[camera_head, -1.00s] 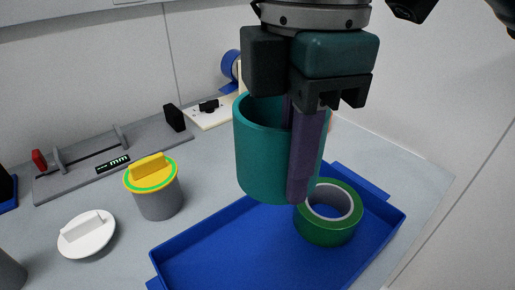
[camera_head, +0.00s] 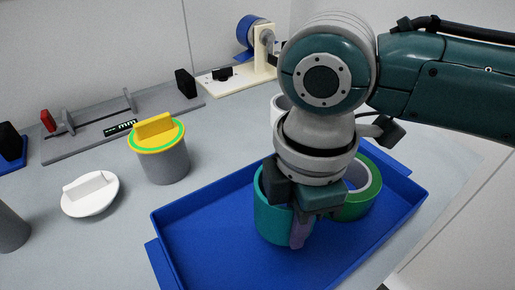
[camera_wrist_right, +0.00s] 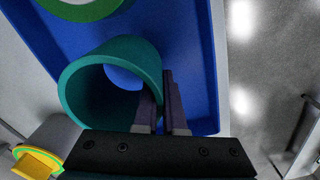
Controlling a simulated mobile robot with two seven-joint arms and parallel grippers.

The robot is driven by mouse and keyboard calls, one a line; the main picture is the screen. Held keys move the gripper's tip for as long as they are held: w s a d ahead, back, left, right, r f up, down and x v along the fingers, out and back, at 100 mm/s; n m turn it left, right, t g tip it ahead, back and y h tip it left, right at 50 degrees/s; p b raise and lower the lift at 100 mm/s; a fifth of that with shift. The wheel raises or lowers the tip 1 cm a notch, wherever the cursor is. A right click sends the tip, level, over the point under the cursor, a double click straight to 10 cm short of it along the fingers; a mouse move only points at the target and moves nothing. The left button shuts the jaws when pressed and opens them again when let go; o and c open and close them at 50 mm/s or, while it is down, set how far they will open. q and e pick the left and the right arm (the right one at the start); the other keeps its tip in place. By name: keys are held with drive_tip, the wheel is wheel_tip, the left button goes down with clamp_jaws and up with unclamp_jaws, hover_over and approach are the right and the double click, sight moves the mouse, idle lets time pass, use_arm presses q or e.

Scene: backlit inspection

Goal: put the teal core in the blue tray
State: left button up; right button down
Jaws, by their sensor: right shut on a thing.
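The teal core (camera_head: 268,218), an open hollow cylinder, stands inside the blue tray's outline in the head view; I cannot tell whether its bottom touches the floor. My right gripper (camera_head: 299,236) reaches down from above and is shut on the core's wall, one finger showing outside it. The right wrist view shows the core (camera_wrist_right: 148,58) with the purple-grey fingers (camera_wrist_right: 160,112) at its wall. The blue tray (camera_head: 190,238) lies on the table; its floor also shows in the right wrist view (camera_wrist_right: 196,60). My left gripper is not in view.
A green tape roll (camera_head: 366,190) is in the tray, close behind my gripper. A grey can with a yellow lid (camera_head: 163,160) and a white lid (camera_head: 90,196) stand left of the tray. A grey measuring rail (camera_head: 85,145) is behind. The tray's left part is empty.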

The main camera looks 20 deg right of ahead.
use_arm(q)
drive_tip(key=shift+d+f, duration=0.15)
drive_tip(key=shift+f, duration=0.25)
use_arm(e)
drive_tip(key=shift+f, duration=1.45)
use_arm(q)
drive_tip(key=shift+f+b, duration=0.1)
drive_tip(key=shift+b, duration=0.25)
use_arm(e)
drive_tip(key=shift+f, duration=0.2)
drive_tip(key=c, duration=1)
unclamp_jaws()
drive_tip(key=shift+r, duration=0.1)
